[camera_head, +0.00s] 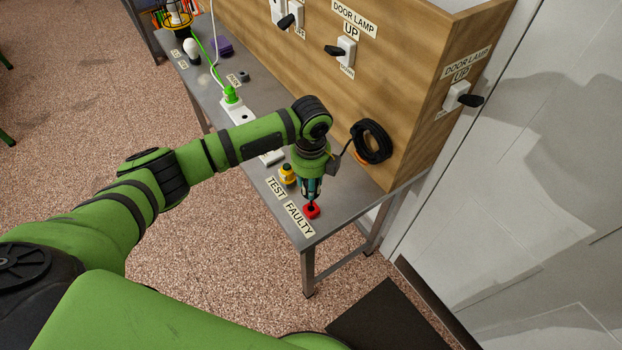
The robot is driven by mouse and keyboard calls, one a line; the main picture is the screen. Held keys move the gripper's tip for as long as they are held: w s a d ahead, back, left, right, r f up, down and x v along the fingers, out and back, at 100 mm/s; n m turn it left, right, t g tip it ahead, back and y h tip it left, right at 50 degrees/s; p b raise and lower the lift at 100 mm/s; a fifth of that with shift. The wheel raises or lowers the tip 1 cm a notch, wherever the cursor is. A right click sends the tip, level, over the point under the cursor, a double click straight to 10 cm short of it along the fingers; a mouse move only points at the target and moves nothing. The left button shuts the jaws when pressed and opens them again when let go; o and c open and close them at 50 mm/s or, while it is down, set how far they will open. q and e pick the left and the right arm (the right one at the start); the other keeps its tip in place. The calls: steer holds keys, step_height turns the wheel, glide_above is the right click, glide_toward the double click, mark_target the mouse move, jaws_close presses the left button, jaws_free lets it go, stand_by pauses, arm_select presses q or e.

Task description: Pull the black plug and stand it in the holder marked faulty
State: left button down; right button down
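My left gripper (311,195) points down over the red holder (312,212), beside the label FAULTY (299,220) at the bench's near end. A small dark piece shows between the fingertips, just above the red holder. It may be the black plug, but it is too small and too covered to be sure, and I cannot tell whether the fingers grip it. A black cord runs from a black coil (371,142) toward the gripper and passes out of sight there. A yellow holder (287,174) stands by the label TEST (276,188). My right gripper is not in view.
A white power strip (238,114) with a green plug (231,95) lies farther back on the steel bench (345,208). A wooden panel (405,60) with black-handled switches rises behind. A white bulb (191,48) and a purple block (224,48) stand at the far end.

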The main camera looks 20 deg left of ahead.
arm_select(q)
steer(key=shift+d, duration=0.15)
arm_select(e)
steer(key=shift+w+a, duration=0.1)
